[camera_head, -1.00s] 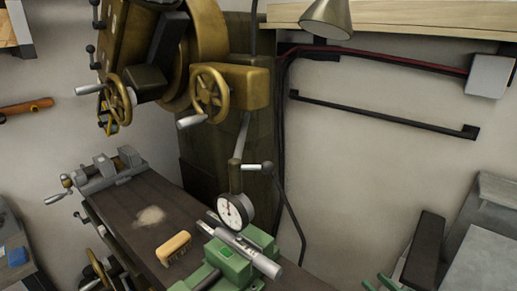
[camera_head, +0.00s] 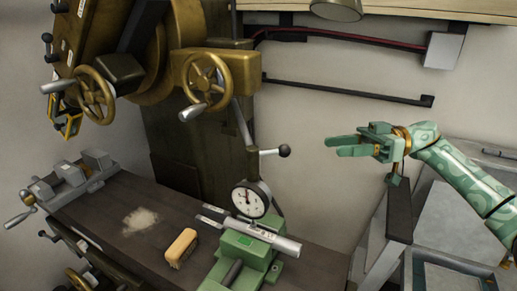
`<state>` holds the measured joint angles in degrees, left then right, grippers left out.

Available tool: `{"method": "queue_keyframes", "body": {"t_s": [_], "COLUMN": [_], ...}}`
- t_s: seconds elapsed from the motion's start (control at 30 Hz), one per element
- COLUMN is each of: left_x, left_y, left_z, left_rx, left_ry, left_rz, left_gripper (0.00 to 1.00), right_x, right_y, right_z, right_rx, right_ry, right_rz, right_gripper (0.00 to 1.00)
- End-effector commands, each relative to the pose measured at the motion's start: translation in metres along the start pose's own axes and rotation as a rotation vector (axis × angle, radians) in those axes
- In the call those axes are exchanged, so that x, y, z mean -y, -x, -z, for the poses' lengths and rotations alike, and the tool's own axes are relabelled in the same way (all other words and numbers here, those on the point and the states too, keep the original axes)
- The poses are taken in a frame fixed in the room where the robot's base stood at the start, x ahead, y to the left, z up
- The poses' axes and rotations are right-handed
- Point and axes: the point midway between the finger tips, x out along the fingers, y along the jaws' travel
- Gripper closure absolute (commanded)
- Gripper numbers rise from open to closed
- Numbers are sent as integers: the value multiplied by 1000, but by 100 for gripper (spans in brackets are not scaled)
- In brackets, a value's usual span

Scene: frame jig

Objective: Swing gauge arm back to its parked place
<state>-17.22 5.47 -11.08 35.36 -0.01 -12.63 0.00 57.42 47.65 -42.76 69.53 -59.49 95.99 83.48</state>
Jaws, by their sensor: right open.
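The gauge arm (camera_head: 244,120) is a thin grey bar coming down in front of the machine column, with a black ball-ended lever (camera_head: 270,153) at its lower joint. A round white dial gauge (camera_head: 249,200) hangs below it, over a metal bar (camera_head: 262,238) on the green vise (camera_head: 237,258). I cannot tell whether the gauge touches the bar. My right gripper (camera_head: 342,146) is green, open and empty, to the right of the lever and apart from it, pointing left. My left gripper is out of view.
A yellowish brush or block (camera_head: 181,248) and a pale dust patch (camera_head: 140,220) lie on the dark machine table (camera_head: 120,205). Brass handwheels (camera_head: 207,81) stick out above. A black rail (camera_head: 345,92) runs along the wall. The space between gripper and lever looks clear.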

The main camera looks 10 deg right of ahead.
Motion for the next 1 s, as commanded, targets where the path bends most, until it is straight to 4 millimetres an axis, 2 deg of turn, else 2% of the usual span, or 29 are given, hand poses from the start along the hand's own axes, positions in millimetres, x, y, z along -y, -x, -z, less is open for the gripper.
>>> {"method": "queue_keyframes", "body": {"t_s": [0.1, 0.23, 0.5, 0.7, 1.0], "left_x": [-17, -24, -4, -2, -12], "left_y": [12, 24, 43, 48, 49], "left_z": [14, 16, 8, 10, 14], "left_rx": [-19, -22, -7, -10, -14], "left_ry": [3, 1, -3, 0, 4], "left_rz": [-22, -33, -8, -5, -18], "left_gripper": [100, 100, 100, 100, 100], "right_x": [2, 2, 2, 1, 0], "right_y": [-25, -59, -122, -146, -150], "right_z": [4, 5, 4, 3, 1], "right_rx": [-3, -5, -6, -5, -5], "right_ry": [1, 3, 2, 3, 3], "right_rz": [7, 7, 4, 1, 0], "right_gripper": [55, 55, 55, 55, 55]}}
